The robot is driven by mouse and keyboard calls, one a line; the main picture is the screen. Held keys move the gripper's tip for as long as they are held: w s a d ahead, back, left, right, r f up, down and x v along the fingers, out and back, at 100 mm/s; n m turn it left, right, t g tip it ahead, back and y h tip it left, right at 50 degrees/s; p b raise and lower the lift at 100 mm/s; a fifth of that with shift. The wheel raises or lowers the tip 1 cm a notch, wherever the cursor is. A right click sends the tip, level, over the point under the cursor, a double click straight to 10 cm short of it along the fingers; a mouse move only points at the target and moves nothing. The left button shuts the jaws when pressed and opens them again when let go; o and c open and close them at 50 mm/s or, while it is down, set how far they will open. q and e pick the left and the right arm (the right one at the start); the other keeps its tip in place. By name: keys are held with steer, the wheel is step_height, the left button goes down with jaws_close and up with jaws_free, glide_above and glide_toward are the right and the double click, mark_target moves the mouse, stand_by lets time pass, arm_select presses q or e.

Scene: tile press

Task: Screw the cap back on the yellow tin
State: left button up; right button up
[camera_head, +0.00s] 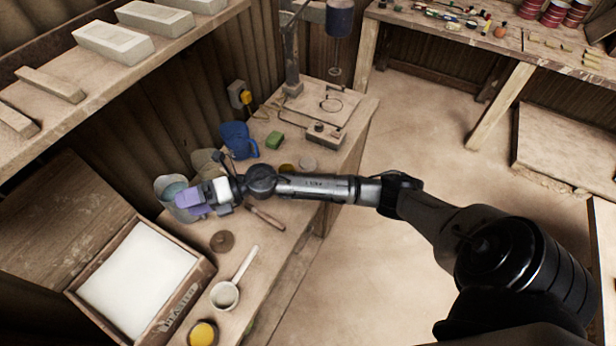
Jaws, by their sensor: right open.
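A small round tin with a dark rim and a yellow inside or top (203,333) stands at the near end of the bench. It looks like the yellow tin. A flat brown disc (222,241) with a small raised middle lies on the bench; I cannot tell whether it is the cap. A pale round disc (307,163) lies beyond my arm, beside a yellowish round thing (287,167) partly hidden by the arm. My right gripper (187,202), with purple fingers, is open over a pale pot (167,187) at the bench's wall side. I see nothing held in it. My left gripper is out of view.
A white ladle (230,288) and a wooden-handled tool (265,218) lie on the bench (262,240). A blue jug (238,140) and green block (274,140) stand beyond my arm. A framed white box (140,275) is at the left.

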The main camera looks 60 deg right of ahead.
steer(key=w+d+f+n+g+h+b, duration=0.1)
steer(key=d+f+n+g+h+b, duration=0.35)
steer(key=d, duration=0.55)
steer(key=w+d+f+n+g+h+b, duration=0.25)
steer(key=d+f+h+b, duration=0.2)
steer(key=d+f, duration=0.4)
arm_select(q)
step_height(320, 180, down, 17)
steer(key=b, duration=0.5)
steer(key=shift+b, duration=0.35)
arm_select(e)
steer(key=s+d+r+m+g+h, duration=0.1)
steer(key=s+d, duration=0.3)
steer(key=d, duration=0.7)
steer(key=s+d+r+m+g+h, duration=0.1)
steer(key=s+d+g+h, duration=0.3)
steer(key=d, duration=0.7)
steer(key=shift+r+m+h, duration=0.2)
steer(key=shift+m+h, duration=0.1)
steer(key=shift+m, duration=0.2)
arm_select(q)
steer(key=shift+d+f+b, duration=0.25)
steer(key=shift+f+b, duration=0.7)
steer(key=shift+b, duration=0.05)
arm_select(e)
glide_above(307, 162)
step_height(307, 162, down, 9)
steer(key=shift+r, duration=0.2)
